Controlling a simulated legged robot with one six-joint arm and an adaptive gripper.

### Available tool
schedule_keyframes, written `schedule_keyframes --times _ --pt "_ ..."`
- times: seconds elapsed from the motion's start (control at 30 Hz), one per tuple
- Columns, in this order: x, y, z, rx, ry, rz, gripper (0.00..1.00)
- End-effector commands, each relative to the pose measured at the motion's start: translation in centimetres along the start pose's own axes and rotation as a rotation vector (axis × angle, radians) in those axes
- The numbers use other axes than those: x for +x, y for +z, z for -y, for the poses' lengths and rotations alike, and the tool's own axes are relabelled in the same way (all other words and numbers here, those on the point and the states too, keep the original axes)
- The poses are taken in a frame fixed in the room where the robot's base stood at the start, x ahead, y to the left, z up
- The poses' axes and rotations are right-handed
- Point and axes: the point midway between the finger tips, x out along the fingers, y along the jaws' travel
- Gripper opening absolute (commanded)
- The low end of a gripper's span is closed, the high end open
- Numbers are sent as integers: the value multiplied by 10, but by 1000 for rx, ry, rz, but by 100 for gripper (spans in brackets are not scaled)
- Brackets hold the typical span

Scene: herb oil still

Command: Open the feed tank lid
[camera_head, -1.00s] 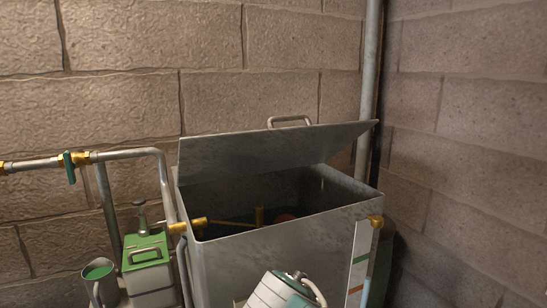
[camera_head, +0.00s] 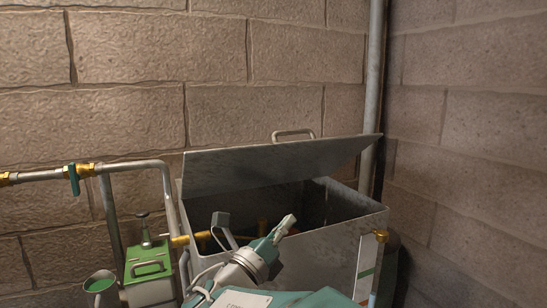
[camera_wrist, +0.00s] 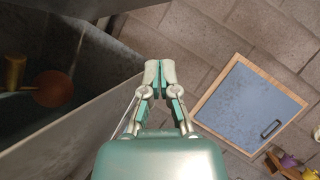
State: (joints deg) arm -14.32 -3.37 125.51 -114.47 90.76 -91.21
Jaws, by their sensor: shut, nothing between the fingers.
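The feed tank (camera_head: 335,237) is a grey metal box in the corner. Its lid (camera_head: 270,168) is raised and tilted up along the back, with a bar handle (camera_head: 293,134) on its top edge, so the tank's mouth is open. My gripper (camera_head: 288,222) is in front of the tank mouth in the head view and hides part of the front wall. In the wrist view my gripper (camera_wrist: 160,65) is shut and empty beside the tank wall (camera_wrist: 75,130). An orange ball (camera_wrist: 52,88) and a brass fitting (camera_wrist: 14,72) show inside the tank.
A brass-fitted pipe with a teal valve (camera_head: 74,180) runs to the tank's left. A green-topped box (camera_head: 148,265) and a green-filled can (camera_head: 100,284) stand there. A wood-framed blue-grey panel (camera_wrist: 250,103) lies on the paved floor. Brick walls close the corner.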

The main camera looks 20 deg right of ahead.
Motion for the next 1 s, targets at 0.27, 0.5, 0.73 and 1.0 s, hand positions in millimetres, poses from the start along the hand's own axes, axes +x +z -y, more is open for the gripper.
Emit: schedule_keyframes --times 0.27,0.5,0.73,1.0 --pt "-15 45 -18 -179 -55 222 0" --pt "3 51 -17 -188 -63 230 0" --pt "45 61 -16 -186 -63 229 0" --pt "88 79 -16 -184 -59 232 0"
